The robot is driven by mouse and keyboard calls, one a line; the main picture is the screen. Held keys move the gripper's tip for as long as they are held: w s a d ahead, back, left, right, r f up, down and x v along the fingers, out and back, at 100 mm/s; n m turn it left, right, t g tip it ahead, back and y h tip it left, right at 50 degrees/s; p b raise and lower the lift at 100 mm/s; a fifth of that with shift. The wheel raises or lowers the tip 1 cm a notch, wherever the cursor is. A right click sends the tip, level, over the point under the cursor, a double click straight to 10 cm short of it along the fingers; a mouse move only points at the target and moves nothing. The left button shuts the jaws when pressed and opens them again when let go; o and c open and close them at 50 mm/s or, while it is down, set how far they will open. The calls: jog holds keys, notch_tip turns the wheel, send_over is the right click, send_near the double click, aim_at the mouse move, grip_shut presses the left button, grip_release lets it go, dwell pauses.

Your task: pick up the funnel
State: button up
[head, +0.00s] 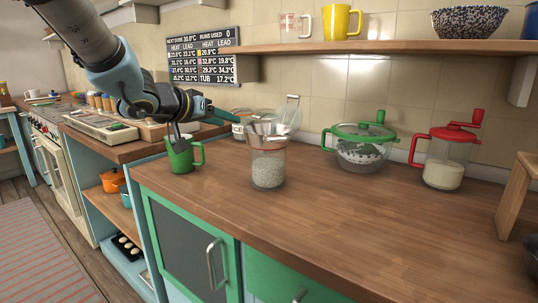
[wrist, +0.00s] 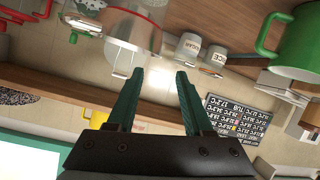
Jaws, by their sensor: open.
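The metal funnel (head: 268,128) sits mouth-up on top of a clear jar of pale grains (head: 268,170) on the wooden counter in the head view. Its lower part is hard to make out against the jar. My gripper (head: 226,114) is above the counter, to the left of the funnel and slightly higher, pointing right. In the wrist view my gripper (wrist: 161,72) shows two teal fingers spread apart with nothing between them. Clear, overlapping shapes lie beyond the left finger there; I cannot tell the funnel apart among them.
A green mug (head: 183,156) stands below my gripper. A clear lid with a handle (head: 293,98) is behind the funnel. A green-lidded pot (head: 362,150) and a red-lidded jar (head: 443,165) stand right. A shelf (head: 390,47) runs above. The counter front is clear.

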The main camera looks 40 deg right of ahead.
aim_at(249, 126)
jog(key=x, duration=1)
jog(key=shift+s+d+f, duration=0.1)
jog(key=shift+d+f, duration=0.15)
jog(key=shift+d, duration=0.05)
grip_shut()
